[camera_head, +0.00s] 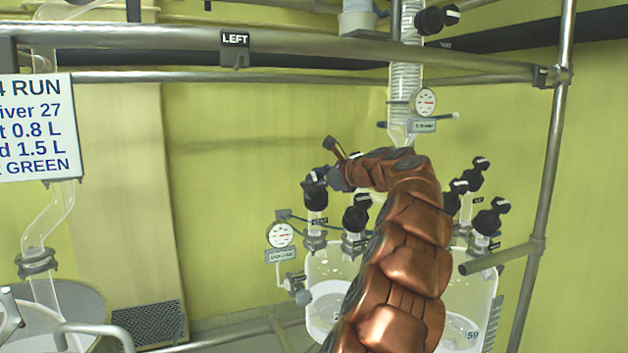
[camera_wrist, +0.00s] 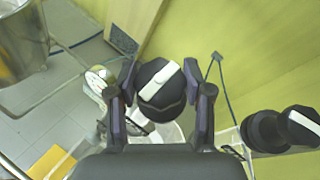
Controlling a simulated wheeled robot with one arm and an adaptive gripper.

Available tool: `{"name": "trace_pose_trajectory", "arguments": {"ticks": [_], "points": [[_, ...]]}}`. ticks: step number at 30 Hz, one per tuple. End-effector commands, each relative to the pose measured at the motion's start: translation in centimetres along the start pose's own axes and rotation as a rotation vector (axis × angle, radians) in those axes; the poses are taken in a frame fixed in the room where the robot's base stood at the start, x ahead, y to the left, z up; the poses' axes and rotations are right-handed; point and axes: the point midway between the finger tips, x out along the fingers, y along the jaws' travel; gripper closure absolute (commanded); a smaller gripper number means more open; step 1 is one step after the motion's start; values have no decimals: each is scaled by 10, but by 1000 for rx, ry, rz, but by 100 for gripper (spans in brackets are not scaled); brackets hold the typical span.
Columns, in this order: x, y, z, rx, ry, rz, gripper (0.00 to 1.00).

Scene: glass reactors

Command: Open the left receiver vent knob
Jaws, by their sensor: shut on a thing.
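The vent knob (camera_head: 314,183) is black with a white bar on top. It sits on an upright glass neck with a small label reading like VENT, above the left glass receiver (camera_head: 322,262). In the wrist view the knob (camera_wrist: 161,88) lies between my two fingers, its white bar running diagonally. My gripper (camera_head: 325,178) is shut on the knob, reaching it from the right in the head view; it also shows in the wrist view (camera_wrist: 160,95). My arm hides part of the receivers.
Another black knob (camera_head: 356,214) stands close to the right, and several more (camera_head: 480,172) stand beyond my arm. A round gauge (camera_head: 281,235) is at the lower left of the vent. A LEFT sign (camera_head: 235,40) hangs on the metal rail above.

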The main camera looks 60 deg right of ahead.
Motion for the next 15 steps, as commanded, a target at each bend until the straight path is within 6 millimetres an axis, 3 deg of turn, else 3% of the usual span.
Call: {"name": "trace_pose_trajectory", "arguments": {"ticks": [15], "points": [[1,0,0,-52,-1,85,84]]}}
